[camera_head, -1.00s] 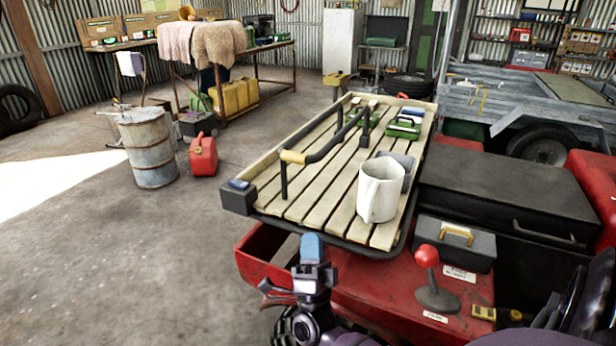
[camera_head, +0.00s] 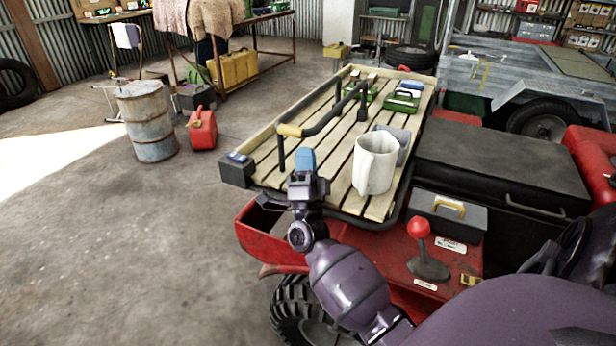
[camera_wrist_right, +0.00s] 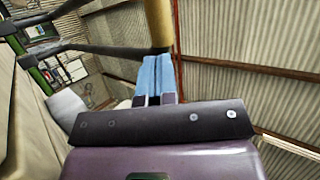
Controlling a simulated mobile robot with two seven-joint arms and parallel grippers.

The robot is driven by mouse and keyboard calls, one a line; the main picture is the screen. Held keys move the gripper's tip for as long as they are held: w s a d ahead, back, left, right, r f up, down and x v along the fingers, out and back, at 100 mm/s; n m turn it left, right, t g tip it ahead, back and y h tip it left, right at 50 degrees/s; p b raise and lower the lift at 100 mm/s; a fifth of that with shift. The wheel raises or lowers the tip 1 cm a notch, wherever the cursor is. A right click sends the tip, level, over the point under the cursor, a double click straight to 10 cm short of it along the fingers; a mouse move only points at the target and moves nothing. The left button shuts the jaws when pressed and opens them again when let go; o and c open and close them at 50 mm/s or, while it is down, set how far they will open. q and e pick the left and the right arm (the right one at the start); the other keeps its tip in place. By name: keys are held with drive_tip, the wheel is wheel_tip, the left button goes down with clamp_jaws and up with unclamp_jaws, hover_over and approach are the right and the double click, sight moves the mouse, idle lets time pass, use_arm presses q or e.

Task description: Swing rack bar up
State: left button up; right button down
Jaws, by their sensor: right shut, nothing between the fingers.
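The rack bar (camera_head: 325,116) is a black bent bar with a yellow grip (camera_head: 289,130) at its near left end. It stands above the slatted wooden rack (camera_head: 262,172) on the red quad. My right gripper (camera_head: 304,160), with blue fingertips, is shut and empty, just below and right of the yellow grip in the head view. In the right wrist view the closed fingertips (camera_wrist_right: 154,80) are just below the end of the yellow grip (camera_wrist_right: 159,25); I cannot tell whether they touch. My left gripper is not in view.
A white jug (camera_head: 374,163) and green boxes (camera_head: 402,101) stand on the rack. A dark block (camera_head: 236,170) is at its near left corner. Open floor lies left.

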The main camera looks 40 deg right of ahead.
drive_tip(key=shift+x, duration=0.95)
